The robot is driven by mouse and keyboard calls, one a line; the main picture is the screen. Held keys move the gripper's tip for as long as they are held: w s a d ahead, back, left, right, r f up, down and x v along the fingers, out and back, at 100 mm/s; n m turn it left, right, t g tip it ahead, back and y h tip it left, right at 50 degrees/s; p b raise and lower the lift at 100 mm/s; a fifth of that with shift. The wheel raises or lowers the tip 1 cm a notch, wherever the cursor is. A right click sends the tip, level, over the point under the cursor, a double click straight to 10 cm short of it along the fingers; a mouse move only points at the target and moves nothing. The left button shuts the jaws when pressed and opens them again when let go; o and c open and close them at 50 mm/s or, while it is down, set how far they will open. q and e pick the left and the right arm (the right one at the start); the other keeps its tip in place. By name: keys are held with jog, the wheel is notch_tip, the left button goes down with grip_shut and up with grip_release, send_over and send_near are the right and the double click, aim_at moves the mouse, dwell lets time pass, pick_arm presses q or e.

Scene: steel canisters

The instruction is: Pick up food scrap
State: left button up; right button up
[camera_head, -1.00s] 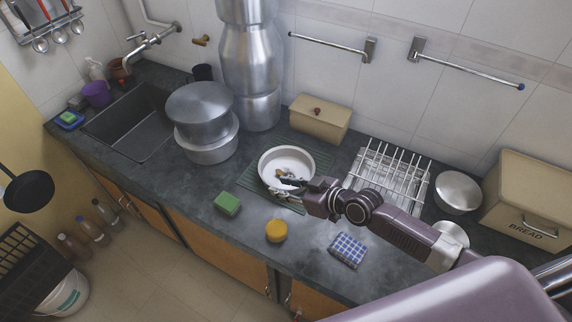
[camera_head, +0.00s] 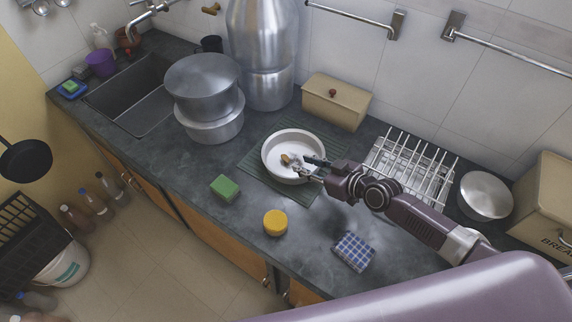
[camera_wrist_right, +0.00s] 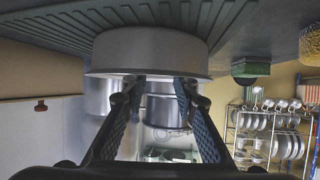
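A small brown food scrap (camera_head: 286,159) lies inside a round white bowl (camera_head: 267,168) on a green ribbed mat. My right gripper (camera_head: 304,167) reaches in from the right, with its fingertips over the bowl's right side, close to the scrap. In the right wrist view, which looks upside down, its two fingers (camera_wrist_right: 157,86) stand apart with a clear gap and nothing held between them. The bowl's outer wall (camera_wrist_right: 150,50) shows beyond the fingertips; the scrap is not visible there. My left gripper is not in view.
A dish rack (camera_head: 412,172) stands right of the bowl and a beige lidded box (camera_head: 336,104) behind it. Stacked pots (camera_head: 208,112) stand to the left. A green sponge (camera_head: 224,187), a yellow round item (camera_head: 275,222) and a checked cloth (camera_head: 353,251) lie in front.

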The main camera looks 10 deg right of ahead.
aim_at(286, 158)
jog(key=shift+w+a+f, duration=0.3)
jog(key=shift+w+a, duration=0.05)
jog(key=shift+w+a+f, duration=0.15)
jog(key=shift+w, duration=0.05)
jog(key=b+x, duration=0.2)
jog(key=x, duration=0.3)
jog(key=shift+w, duration=0.1)
jog(key=shift+w+a+f+b, duration=0.15)
jog(key=shift+w+b, duration=0.1)
jog(key=shift+b, duration=0.05)
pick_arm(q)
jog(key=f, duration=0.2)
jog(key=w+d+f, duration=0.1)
pick_arm(e)
jog(key=c, duration=0.5)
